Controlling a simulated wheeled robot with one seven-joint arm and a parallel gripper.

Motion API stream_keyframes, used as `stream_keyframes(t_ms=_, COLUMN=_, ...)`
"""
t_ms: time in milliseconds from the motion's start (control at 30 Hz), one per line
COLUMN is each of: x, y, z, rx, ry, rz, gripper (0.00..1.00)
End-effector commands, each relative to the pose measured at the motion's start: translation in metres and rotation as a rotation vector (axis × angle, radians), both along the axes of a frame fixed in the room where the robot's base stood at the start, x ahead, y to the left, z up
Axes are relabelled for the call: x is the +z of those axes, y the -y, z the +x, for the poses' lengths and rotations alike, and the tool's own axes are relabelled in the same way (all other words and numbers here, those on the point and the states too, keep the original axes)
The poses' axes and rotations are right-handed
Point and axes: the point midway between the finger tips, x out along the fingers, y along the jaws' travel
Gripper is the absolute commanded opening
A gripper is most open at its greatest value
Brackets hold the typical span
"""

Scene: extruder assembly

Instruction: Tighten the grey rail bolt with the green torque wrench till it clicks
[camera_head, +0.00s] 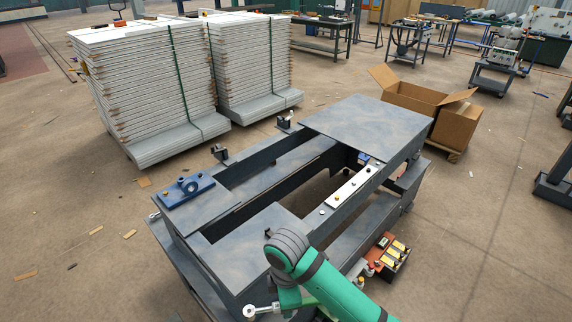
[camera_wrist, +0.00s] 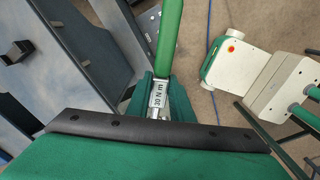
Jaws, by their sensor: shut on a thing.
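In the head view, a pale rail (camera_head: 350,189) lies along the right side of the dark steel frame (camera_head: 232,250). Small bolt heads show on the rail, but I cannot tell which is the grey one.
A blue bearing block (camera_head: 188,188) sits on the frame's left end. An orange holder (camera_head: 388,254) with yellow-topped parts stands low at the right. Tall stacks of white boards (camera_head: 148,85) stand behind, and an open cardboard box (camera_head: 425,105) stands at the back right.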

Motion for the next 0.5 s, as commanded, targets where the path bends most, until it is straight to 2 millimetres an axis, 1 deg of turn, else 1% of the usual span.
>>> stream_keyframes(t_ms=33, x=-0.015, y=-0.002, z=0.001, rx=-0.089, ry=-0.007, rz=0.006, gripper=0.00)
stream_keyframes(t_ms=100, x=-0.034, y=-0.003, z=0.003, rx=-0.228, ry=-0.007, rz=0.006, gripper=0.00)
stream_keyframes(t_ms=500, x=-0.137, y=0.000, z=0.020, rx=-0.999, ry=-0.008, rz=0.002, gripper=0.00)
